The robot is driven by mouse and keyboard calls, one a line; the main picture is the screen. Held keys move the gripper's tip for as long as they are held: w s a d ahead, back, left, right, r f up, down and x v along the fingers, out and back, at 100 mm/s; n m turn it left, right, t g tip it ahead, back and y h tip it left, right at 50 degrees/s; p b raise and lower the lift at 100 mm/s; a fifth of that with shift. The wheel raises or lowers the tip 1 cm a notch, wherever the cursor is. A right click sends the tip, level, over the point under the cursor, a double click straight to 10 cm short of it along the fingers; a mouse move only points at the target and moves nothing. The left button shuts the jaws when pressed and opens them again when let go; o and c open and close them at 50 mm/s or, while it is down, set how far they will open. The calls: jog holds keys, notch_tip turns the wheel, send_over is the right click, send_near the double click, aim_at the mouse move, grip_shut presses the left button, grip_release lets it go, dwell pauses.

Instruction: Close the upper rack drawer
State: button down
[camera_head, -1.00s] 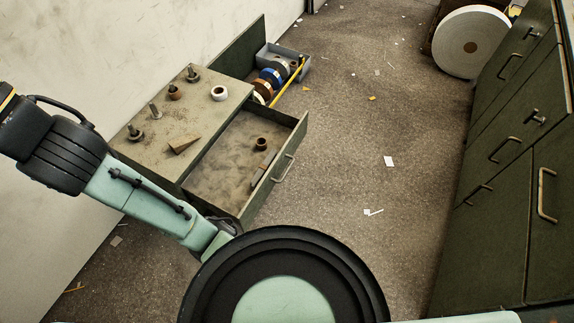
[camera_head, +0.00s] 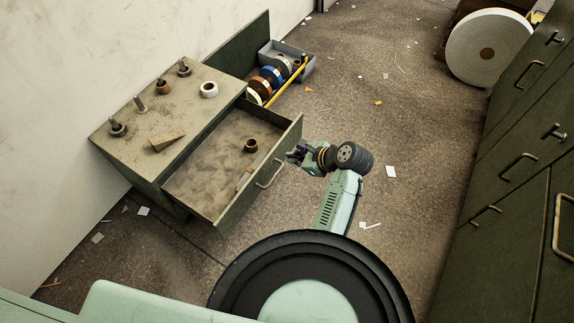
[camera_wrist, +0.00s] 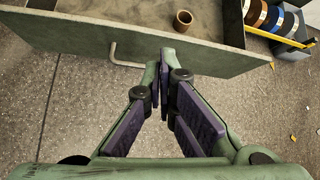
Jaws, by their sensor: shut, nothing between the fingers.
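The upper rack drawer (camera_head: 222,215) is pulled out of the low green rack (camera_head: 125,157). Its front panel carries a pale bar handle (camera_head: 270,173). In the wrist view the drawer's front panel (camera_wrist: 75,38) spans the top, with the handle (camera_wrist: 122,57) left of my fingertips. My gripper (camera_head: 293,154) is shut and empty, at the outer face of the drawer front, toward its far end. In the wrist view my gripper (camera_wrist: 165,62) has its fingertips together, overlapping the panel in the picture; I cannot tell whether they touch it.
A brown ring (camera_head: 251,145) lies in the drawer. Bolts and a wedge (camera_head: 167,142) sit on the rack top. A grey bin (camera_head: 301,68) with tape rolls is behind. Green cabinets (camera_head: 520,150) line the right. The floor between is mostly clear, with paper scraps.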

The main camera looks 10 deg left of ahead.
jog(key=s+d+f+m+g, duration=0.1)
jog(key=s+d+f+m, duration=0.1)
jog(key=s+d+f, duration=0.1)
send_near(264, 170)
notch_tip(264, 170, down, 4)
jog(key=a, duration=0.2)
jog(key=shift+w+a+r+b, duration=0.15)
jog(key=shift+w+a+b, duration=0.15)
jog(key=shift+w+a, duration=0.25)
jog(key=shift+w, duration=0.1)
jog(key=w+a, duration=0.4)
jog(key=a, duration=0.8)
jog(key=w+a+p, duration=0.1)
jog(key=w+a, duration=0.4)
jog(key=a, duration=0.7)
jog(key=shift+w+a, duration=0.15)
jog(key=shift+a, duration=0.25)
jog(key=shift+r, duration=0.15)
